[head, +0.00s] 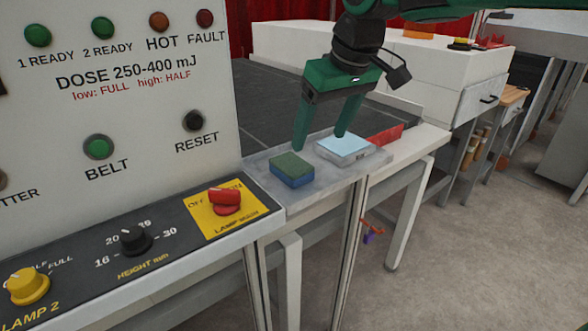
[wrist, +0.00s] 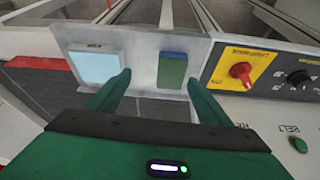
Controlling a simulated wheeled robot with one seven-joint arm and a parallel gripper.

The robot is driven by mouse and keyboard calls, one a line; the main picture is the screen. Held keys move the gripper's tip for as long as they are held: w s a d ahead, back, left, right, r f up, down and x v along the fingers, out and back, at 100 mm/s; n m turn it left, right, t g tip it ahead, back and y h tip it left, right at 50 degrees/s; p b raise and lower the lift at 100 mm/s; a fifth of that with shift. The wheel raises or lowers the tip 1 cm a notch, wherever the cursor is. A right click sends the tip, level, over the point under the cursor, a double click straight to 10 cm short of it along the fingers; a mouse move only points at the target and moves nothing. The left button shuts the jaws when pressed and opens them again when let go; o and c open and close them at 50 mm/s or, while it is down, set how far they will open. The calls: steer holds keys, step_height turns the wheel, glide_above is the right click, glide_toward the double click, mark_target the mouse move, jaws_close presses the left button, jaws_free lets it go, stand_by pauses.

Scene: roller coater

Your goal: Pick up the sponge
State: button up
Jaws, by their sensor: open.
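The sponge (head: 292,169) is a small block, green on top and blue below, lying flat on a grey metal tray (head: 310,188). It also shows in the wrist view (wrist: 172,70), just ahead of the fingertips and nearer the right one. My gripper (head: 320,141) is open and empty, fingers pointing down. In the head view one fingertip is close behind the sponge and the other is by the light blue block (head: 343,147). In the wrist view my gripper (wrist: 158,78) has both fingertips apart from the sponge. The exact height above the tray is unclear.
The light blue block sits beside the sponge on the same tray. A red piece (head: 385,135) is at the tray's right. A control panel (head: 130,245) with a red switch (head: 224,200) and knobs borders the tray at left. A dark belt (head: 268,100) lies behind.

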steer(key=a, duration=0.3)
glide_above(293, 164)
steer(key=s+d, duration=0.1)
steer(key=s, duration=0.1)
steer(key=f, duration=0.3)
steer(key=shift+d+f+n, duration=0.2)
steer(key=shift+f+n, duration=0.15)
steer(key=shift+n, duration=0.05)
steer(key=shift+x, duration=2.85)
steer(key=shift+w+a, duration=0.1)
steer(key=shift+f, duration=0.2)
steer(key=c, duration=1.1)
